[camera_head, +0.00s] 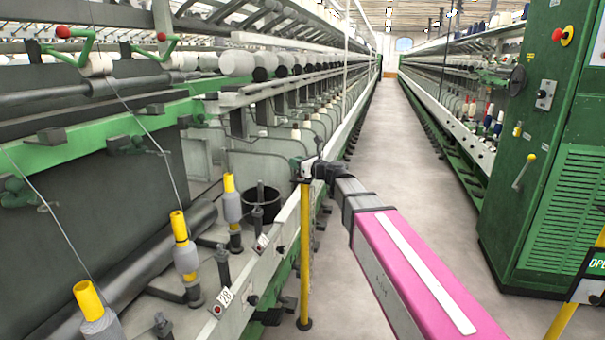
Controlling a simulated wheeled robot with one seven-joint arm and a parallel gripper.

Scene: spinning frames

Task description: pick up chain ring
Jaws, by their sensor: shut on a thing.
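My arm reaches forward from the lower right, and my gripper (309,170) is at its far end, by the top of a yellow post (305,255). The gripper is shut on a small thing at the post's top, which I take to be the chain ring. The ring itself is too small and too covered by the fingers to make out. I cannot tell whether it is still touching the post. The post stands upright on a dark round base on the floor.
A long spinning frame (60,150) with yellow-topped bobbins (232,200) fills the left, close to the post. A green machine cabinet (535,170) and a second yellow post (563,320) with a sign stand right. The grey aisle floor (400,150) between is clear.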

